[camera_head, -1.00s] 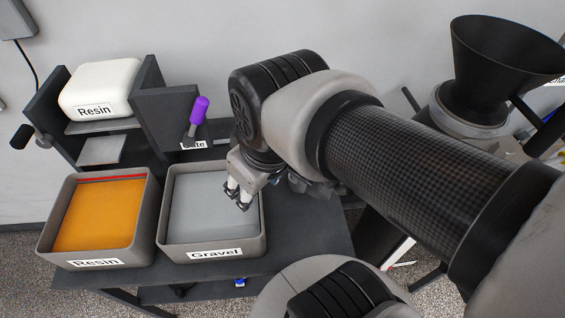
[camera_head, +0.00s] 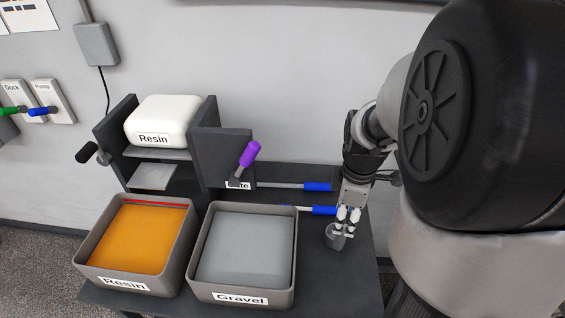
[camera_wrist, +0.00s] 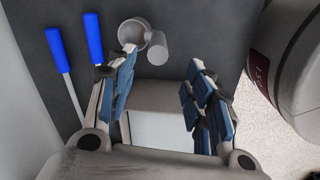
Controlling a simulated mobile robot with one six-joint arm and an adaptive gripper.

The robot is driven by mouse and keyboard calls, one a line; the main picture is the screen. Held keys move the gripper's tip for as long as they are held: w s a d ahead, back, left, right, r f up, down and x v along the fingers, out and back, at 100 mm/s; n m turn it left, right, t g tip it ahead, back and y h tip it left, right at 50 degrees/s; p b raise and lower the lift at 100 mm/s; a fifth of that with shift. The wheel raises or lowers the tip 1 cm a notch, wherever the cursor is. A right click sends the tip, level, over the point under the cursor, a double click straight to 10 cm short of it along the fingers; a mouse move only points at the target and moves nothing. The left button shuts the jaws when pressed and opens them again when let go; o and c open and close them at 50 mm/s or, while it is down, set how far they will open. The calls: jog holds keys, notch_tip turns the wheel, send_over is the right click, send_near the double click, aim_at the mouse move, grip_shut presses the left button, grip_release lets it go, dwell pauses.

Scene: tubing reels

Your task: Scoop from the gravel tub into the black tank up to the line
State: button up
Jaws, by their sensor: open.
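The gravel tub (camera_head: 242,297) is a grey open box with a "Gravel" label, holding a flat grey fill. A small grey cup (camera_head: 336,242), perhaps a scoop, stands on the dark table right of the tub. It also shows at the top of the wrist view (camera_wrist: 133,31), with a rounded part at its side. My gripper (camera_head: 347,224) points down just above the cup, partly covering it. In the wrist view my gripper's (camera_wrist: 161,62) blue-padded fingers are apart, with nothing held between them. I cannot make out a black tank with a line.
A Resin tub (camera_head: 124,284) with orange fill adjoins on the left. Behind stands a dark rack (camera_head: 222,160) with a white Resin container (camera_head: 163,122) and purple handle (camera_head: 249,154). Two blue-handled rods (camera_head: 318,187) lie close behind my gripper. Bare table lies in front of the cup.

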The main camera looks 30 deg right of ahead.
aim_at(339, 240)
jog(key=f+b, duration=0.1)
jog(key=f, duration=0.4)
jog(key=f+b, duration=0.1)
jog(key=f, duration=0.2)
jog(key=shift+w+d+f+b, duration=0.15)
jog(key=shift+w+d+b, duration=0.1)
jog(key=shift+b, duration=0.05)
jog(key=f, duration=0.1)
jog(key=f+b, duration=0.1)
jog(key=f, duration=0.1)
jog(key=f+b, duration=0.1)
jog(key=f, duration=0.1)
jog(key=shift+w+d, duration=0.25)
jog(key=shift+d, duration=0.1)
jog(key=shift+r, duration=0.15)
jog(key=shift+c, duration=0.6)
grip_shut()
